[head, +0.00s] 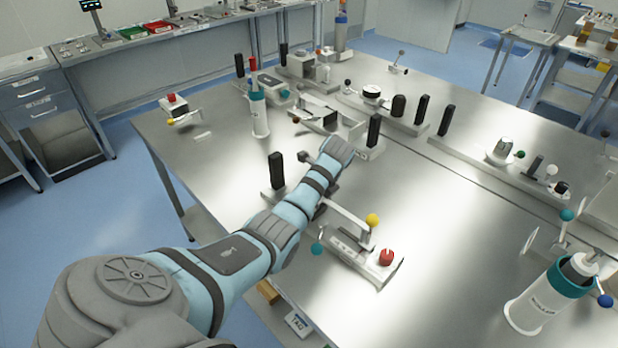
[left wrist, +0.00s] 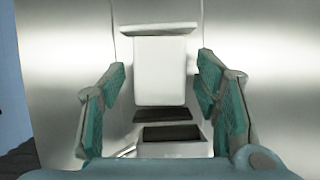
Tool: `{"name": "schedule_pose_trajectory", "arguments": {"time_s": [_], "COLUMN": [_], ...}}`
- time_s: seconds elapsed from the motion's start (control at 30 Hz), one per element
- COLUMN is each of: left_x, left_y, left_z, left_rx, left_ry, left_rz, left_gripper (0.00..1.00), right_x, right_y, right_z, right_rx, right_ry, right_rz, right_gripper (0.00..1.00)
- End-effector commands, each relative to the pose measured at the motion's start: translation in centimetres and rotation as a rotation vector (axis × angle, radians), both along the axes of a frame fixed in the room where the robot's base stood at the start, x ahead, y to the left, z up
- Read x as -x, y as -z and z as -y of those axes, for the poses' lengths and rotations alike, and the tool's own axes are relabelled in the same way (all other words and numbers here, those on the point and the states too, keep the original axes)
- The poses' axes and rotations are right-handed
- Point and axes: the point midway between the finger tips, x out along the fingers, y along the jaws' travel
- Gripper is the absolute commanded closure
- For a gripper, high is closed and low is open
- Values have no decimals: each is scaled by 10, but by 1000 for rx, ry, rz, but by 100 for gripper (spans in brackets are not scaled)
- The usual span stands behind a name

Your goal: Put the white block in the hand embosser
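My left arm reaches across the steel table in the head view; its gripper is mostly hidden there behind my wrist. In the left wrist view the left gripper (left wrist: 161,78) is open, its teal-padded fingers on either side of a plain white rectangular piece (left wrist: 162,72). Gaps show between it and both fingers. Dark strips (left wrist: 170,133) lie just below it. I cannot tell whether this piece is the white block or part of a device. A lever device with yellow and red knobs (head: 360,252) stands near the front; I cannot tell whether it is the hand embosser. My right gripper is out of view.
A white-and-teal cylinder (head: 548,293) stands at the front right. A white bottle with a red top (head: 258,112) stands at the back left. Several black posts and small fixtures line the table's middle. Bare steel (head: 455,245) shows right of the lever device.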

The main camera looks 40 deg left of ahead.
Motion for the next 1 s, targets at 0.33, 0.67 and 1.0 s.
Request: {"name": "schedule_pose_trajectory", "arguments": {"time_s": [0.33, 0.67, 1.0], "left_x": [-1, 2, 4], "left_y": [-11, -94, -116], "left_z": [3, 37, 46], "left_rx": [-1, -1, -1], "left_ry": [1, 1, 0], "left_rz": [3, 5, -1], "left_gripper": [43, 43, 43], "right_x": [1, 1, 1], "right_y": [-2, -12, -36], "right_z": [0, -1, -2], "right_rx": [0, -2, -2], "right_ry": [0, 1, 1], "right_rz": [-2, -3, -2], "right_gripper": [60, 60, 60]}}
